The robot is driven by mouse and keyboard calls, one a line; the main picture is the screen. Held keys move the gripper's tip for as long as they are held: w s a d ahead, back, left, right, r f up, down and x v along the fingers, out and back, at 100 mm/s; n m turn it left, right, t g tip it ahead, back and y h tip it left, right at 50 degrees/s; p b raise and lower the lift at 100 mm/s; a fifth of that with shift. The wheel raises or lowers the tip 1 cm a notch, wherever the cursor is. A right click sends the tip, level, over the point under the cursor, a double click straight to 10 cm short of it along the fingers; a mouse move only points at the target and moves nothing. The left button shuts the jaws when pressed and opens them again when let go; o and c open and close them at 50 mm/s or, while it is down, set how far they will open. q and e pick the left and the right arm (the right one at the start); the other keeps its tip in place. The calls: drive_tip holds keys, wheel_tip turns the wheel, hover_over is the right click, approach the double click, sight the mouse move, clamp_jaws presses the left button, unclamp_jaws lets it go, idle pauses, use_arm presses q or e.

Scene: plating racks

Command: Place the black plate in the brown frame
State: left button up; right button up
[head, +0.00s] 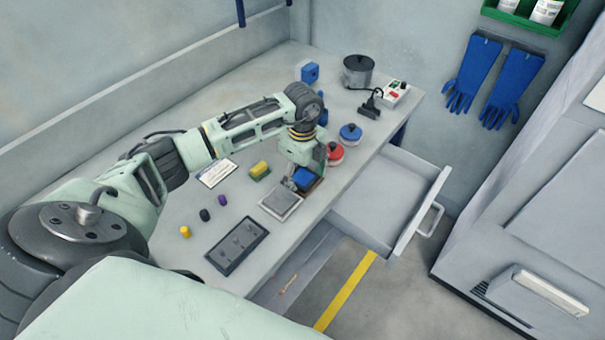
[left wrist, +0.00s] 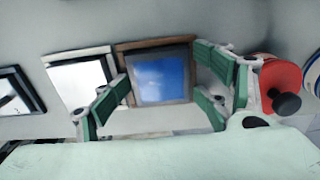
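The brown frame (left wrist: 183,52) lies on the bench below my left gripper in the left wrist view, with a glossy blue square surface (left wrist: 160,78) inside it. My left gripper (left wrist: 168,98) is open, its green-padded fingers apart on either side of the frame, with nothing gripped. In the head view the left gripper (head: 301,178) is over the blue square and partly hides the frame. A flat black plate-like piece (head: 224,262) with several small raised parts lies nearer on the bench. A silver-framed pale square (head: 281,203) sits between them. My right gripper is out of view.
Red (head: 334,154) and blue (head: 350,134) knobbed containers stand just beyond the gripper. A yellow-green sponge (head: 260,169), a white card (head: 216,173) and small cylinders lie on the bench. An open drawer (head: 383,198) juts out at the right.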

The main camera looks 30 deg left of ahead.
sight(303, 177)
use_arm(q)
drive_tip(key=shift+s+d+f, duration=0.1)
drive_tip(key=shift+s+f, duration=0.15)
drive_tip(key=shift+s, duration=0.05)
drive_tip(key=shift+r, duration=0.15)
wheel_tip(303, 177, up, 13)
drive_tip(key=b, duration=0.2)
drive_tip(key=shift+w+r+b, duration=0.2)
drive_tip(key=shift+w+b, duration=0.05)
drive_tip(key=shift+b, duration=0.05)
